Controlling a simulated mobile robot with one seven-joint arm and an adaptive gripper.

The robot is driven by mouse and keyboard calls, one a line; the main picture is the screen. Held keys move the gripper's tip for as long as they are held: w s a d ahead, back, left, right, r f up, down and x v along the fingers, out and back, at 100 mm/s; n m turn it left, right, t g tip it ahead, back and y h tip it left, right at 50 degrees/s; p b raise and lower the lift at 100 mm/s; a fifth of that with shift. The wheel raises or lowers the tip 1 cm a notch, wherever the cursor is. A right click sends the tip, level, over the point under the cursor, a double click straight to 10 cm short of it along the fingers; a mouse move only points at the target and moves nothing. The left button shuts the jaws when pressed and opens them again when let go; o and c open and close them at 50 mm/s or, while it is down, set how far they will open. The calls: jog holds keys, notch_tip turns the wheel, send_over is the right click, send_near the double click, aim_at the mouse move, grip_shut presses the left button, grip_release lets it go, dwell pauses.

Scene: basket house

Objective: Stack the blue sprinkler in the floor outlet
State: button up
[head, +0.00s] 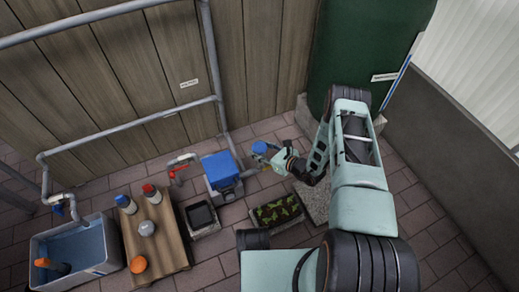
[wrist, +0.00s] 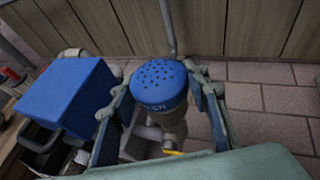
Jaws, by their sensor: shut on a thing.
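The blue sprinkler (wrist: 158,83) has a round domed head with small holes and pale lettering on its rim. My gripper (wrist: 165,92) is shut on it, with one finger on each side, and holds it roughly upright. In the head view the sprinkler (head: 260,147) shows at the tip of my gripper (head: 270,154), just right of the blue box. Below the sprinkler in the wrist view are a grey fitting and a yellow lever (wrist: 173,153). This may be the floor outlet, but the sprinkler hides much of it, and I cannot tell whether they touch.
A blue box (head: 220,168) stands close left of my gripper. A planter (head: 277,212) is in front, and a green tank (head: 365,45) stands behind right. A wooden bench (head: 155,240) with bottles and a water tub (head: 78,250) are left. Open paving lies at right.

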jog(key=shift+f, duration=0.1)
jog(key=shift+f, duration=0.15)
jog(key=o, duration=1.1)
jog(key=shift+f, duration=0.1)
jog(key=shift+o, duration=0.2)
jog(key=shift+r, duration=0.5)
jog(key=p+v, duration=0.4)
jog(key=v, duration=0.8)
jog(key=shift+f, duration=0.1)
